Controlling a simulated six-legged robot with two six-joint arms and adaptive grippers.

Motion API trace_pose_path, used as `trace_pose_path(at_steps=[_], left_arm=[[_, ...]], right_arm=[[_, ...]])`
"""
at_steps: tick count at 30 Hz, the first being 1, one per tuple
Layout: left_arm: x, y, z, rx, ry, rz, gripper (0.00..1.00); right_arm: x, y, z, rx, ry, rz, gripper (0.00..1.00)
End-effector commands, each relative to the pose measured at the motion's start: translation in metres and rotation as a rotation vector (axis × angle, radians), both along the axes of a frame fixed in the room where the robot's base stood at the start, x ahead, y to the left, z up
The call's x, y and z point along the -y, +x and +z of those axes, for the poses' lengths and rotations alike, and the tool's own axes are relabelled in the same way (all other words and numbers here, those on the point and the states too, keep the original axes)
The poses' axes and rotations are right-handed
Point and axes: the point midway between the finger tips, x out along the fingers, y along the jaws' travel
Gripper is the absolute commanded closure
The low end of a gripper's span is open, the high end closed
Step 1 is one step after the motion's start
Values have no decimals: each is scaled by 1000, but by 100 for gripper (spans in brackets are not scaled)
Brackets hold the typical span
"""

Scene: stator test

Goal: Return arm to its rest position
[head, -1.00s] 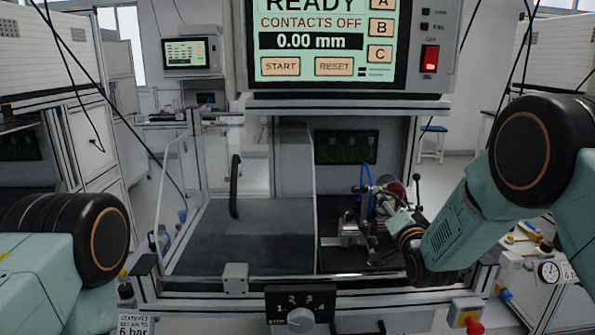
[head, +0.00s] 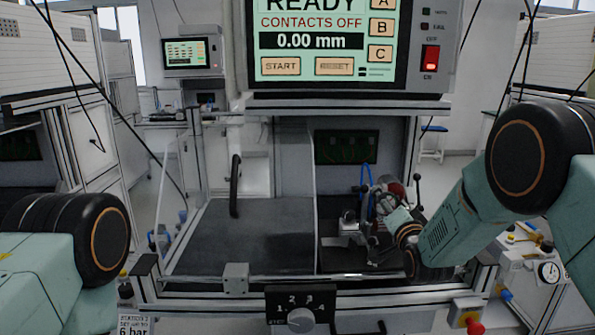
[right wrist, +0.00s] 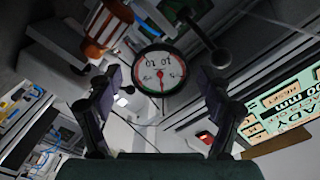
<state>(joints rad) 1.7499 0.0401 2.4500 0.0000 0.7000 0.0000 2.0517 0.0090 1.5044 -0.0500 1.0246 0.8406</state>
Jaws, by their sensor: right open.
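My right arm reaches in from the right in the head view, and its wrist is inside the right bay of the test station. My right gripper (right wrist: 160,95) is open, with its two fingers apart in the right wrist view. Nothing is between the fingertips that I can make out. A round dial gauge (right wrist: 159,72) with a red needle shows beyond the fingers. A copper-coloured wound part (right wrist: 108,25) is at the upper left of that view. In the head view the fixture (head: 352,228) stands beside my right wrist. My left arm shows at the left edge; its gripper is out of view.
The station screen (head: 325,40) reads READY, CONTACTS OFF and 0.00 mm. The clear guard with a black handle (head: 235,186) stands over the left bay, whose dark floor (head: 245,235) is empty. A rotary knob (head: 301,319) and a red button (head: 474,325) are at the front.

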Motion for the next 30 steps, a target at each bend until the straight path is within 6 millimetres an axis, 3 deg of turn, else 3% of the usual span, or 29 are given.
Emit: trace_pose_path(at_steps=[27,30], left_arm=[[0,0,0,0,0,0,48],[0,0,0,0,0,0,48]], right_arm=[[4,-109,1,0,0,0,21],[3,-94,1,4,0,1,21]])
